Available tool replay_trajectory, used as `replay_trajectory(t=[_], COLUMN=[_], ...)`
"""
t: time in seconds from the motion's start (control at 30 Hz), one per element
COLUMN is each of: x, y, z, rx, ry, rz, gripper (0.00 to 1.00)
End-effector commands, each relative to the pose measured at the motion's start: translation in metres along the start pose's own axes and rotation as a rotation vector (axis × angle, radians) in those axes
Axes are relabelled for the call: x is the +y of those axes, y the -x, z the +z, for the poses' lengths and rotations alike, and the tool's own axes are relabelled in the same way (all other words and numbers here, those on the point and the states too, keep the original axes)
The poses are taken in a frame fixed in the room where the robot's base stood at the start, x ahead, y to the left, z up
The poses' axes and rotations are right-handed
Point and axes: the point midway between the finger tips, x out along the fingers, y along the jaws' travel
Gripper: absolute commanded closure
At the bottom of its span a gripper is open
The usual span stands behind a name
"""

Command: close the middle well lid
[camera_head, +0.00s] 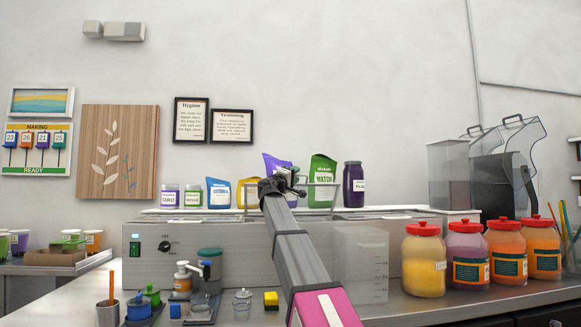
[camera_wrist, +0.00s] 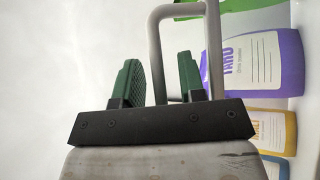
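The long steel counter unit (camera_head: 215,262) has its wells along the top. A thin grey metal handle frame (camera_head: 338,196) rises above its middle, next to my gripper (camera_head: 292,181). In the wrist view a grey U-shaped handle (camera_wrist: 213,45) stands in front of my gripper (camera_wrist: 157,62). The green-padded fingers are apart; one leg of the handle appears between them and the other lies right of the right finger. I cannot tell whether they touch it. My arm hides much of the middle well, and the lid's panel is not clearly visible.
Pouches and jars stand behind the unit, including a purple taro pouch (camera_wrist: 260,65), a green matcha pouch (camera_head: 322,178) and a plum jar (camera_head: 353,185). Red-lidded jars (camera_head: 424,262) stand at the right. A clear measuring container (camera_head: 362,265) is right of my arm.

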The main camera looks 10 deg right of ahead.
Motion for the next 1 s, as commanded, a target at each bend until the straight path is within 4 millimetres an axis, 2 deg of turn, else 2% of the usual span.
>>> replay_trajectory(t=[0.03, 0.33, 0.6, 0.8, 1.0], x=[0.003, 0.005, -0.001, -0.007, -0.008], y=[-0.009, -0.044, -0.074, -0.085, -0.087], z=[-0.009, -0.042, -0.070, -0.080, -0.082], rx=[0.001, 0.004, 0.005, 0.006, 0.006], ry=[0.018, 0.152, 0.274, 0.328, 0.344], rz=[-0.020, -0.164, -0.292, -0.348, -0.364], gripper=[0.63, 0.63, 0.63, 0.63, 0.63])
